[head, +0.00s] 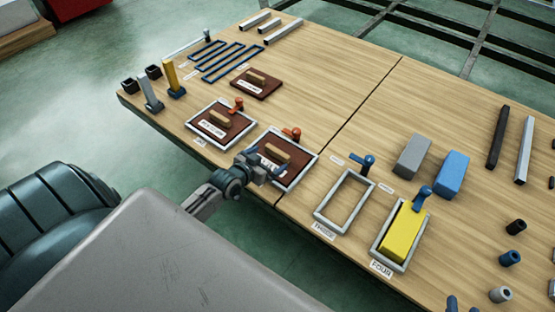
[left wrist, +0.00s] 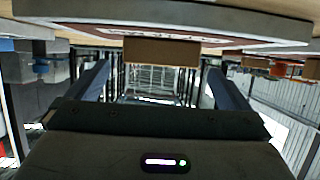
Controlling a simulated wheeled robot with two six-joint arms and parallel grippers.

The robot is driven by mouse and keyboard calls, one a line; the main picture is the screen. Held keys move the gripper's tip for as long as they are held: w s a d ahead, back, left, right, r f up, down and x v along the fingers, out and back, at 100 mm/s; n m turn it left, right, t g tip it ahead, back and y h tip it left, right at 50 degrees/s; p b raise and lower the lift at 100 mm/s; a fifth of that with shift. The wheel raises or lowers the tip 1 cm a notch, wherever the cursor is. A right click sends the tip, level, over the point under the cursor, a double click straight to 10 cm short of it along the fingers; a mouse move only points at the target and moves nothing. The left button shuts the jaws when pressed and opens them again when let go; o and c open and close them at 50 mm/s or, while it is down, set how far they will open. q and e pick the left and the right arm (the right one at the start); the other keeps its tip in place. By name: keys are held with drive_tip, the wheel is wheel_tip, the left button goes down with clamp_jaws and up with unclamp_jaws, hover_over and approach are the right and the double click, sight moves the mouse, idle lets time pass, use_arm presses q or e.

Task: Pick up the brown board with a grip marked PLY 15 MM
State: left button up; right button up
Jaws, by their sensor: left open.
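Three brown boards with light wooden grips show in the head view. One board (head: 297,156) lies in a grey frame with a red clamp, beside my left gripper (head: 266,167). A second board (head: 237,123) lies in the frame to its left. A third board (head: 268,90) lies loose behind them. Their white labels are too small to read surely. My left gripper is open; its fingers partly cover the nearest board's label. In the left wrist view a wooden grip (left wrist: 160,51) sits ahead, between the open fingers (left wrist: 158,70), apparently not clamped. My right gripper is out of view.
An empty grey frame (head: 319,211) and a frame holding a yellow block (head: 404,236) stand to the right, each with a blue clamp. Grey (head: 412,156) and blue (head: 453,174) blocks stand behind. Upright posts (head: 171,76) stand at the table's left end.

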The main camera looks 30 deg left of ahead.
sight(275, 153)
use_arm(q)
drive_tip(key=shift+w+f, duration=0.2)
drive_tip(key=shift+w, duration=0.2)
drive_tip(key=b+x, duration=0.1)
drive_tip(key=x, duration=0.3)
drive_tip(key=shift+w+b, duration=0.35)
drive_tip(key=shift+w, duration=0.15)
use_arm(e)
drive_tip(key=w+d+r+t, duration=0.1)
drive_tip(key=w+r+t, duration=0.3)
drive_tip(key=r, duration=0.6)
drive_tip(key=t, duration=0.2)
drive_tip(key=shift+r+n+t, duration=0.2)
drive_tip(key=shift+n+t, duration=0.1)
use_arm(q)
drive_tip(key=shift+r, duration=0.1)
drive_tip(key=c, duration=0.9)
drive_tip(key=shift+c, duration=0.2)
drive_tip(key=shift+r, duration=0.1)
use_arm(e)
drive_tip(key=shift+w, duration=0.1)
